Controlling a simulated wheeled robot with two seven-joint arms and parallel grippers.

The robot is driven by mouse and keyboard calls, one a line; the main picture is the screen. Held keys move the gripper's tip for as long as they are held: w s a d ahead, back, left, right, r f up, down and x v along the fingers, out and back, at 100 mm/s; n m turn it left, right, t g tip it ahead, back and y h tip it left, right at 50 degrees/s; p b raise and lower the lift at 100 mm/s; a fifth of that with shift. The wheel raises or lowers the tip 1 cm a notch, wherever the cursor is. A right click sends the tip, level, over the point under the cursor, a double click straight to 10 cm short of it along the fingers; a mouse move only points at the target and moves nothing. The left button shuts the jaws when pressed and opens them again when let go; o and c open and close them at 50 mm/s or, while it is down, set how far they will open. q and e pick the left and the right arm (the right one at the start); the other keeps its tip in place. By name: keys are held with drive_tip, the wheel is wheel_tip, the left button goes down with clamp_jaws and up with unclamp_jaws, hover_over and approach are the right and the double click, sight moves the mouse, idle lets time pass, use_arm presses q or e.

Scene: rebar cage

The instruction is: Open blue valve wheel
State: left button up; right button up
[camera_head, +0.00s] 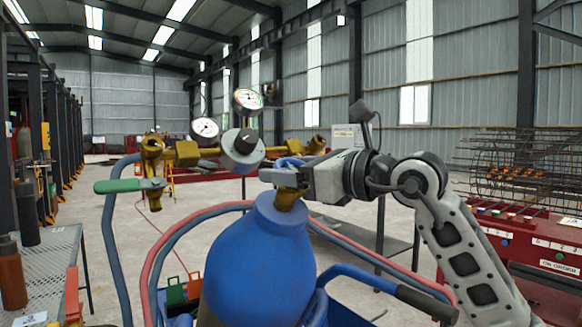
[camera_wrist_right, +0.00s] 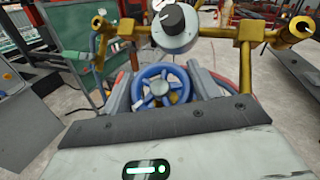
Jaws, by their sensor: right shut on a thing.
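The blue valve wheel (camera_wrist_right: 161,86) sits on top of a blue gas cylinder (camera_head: 262,262). In the head view only a bit of the wheel (camera_head: 290,162) shows, behind my right gripper (camera_head: 283,178). My right gripper reaches in from the right and is shut on the wheel. My left gripper is not in view.
A brass regulator with two gauges (camera_head: 205,128) and a grey knob (camera_head: 242,151) stands just behind the wheel. Red and blue hoses curve around the cylinder. A green-handled lever (camera_head: 118,186) is at left. A metal table (camera_head: 50,262) stands at far left.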

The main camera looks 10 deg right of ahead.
drive_tip(key=shift+r+n+g+y+p, duration=0.15)
drive_tip(key=shift+n+g+y+p, duration=0.25)
drive_tip(key=shift+n+g, duration=0.3)
drive_tip(key=shift+n+g+y+p, duration=0.3)
drive_tip(key=shift+n+g+y, duration=0.1)
drive_tip(key=shift+n, duration=0.2)
drive_tip(key=n+g+y+p, duration=0.1)
drive_tip(key=n+g+p, duration=0.1)
drive_tip(key=n+g, duration=0.1)
drive_tip(key=shift+s+n, duration=0.1)
drive_tip(key=shift+n, duration=0.2)
drive_tip(key=shift+n+g+y+p, duration=0.3)
drive_tip(key=shift+n+g+p, duration=0.25)
drive_tip(key=shift+g, duration=0.35)
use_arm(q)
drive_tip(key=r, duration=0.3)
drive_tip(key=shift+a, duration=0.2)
use_arm(e)
drive_tip(key=shift+n+g, duration=0.3)
drive_tip(key=shift+n, duration=0.15)
drive_tip(key=shift+s+a+n+g, duration=0.1)
drive_tip(key=shift+n+g, duration=0.2)
drive_tip(key=o, duration=1)
drive_tip(key=shift+f, duration=0.2)
drive_tip(key=shift+c, duration=0.2)
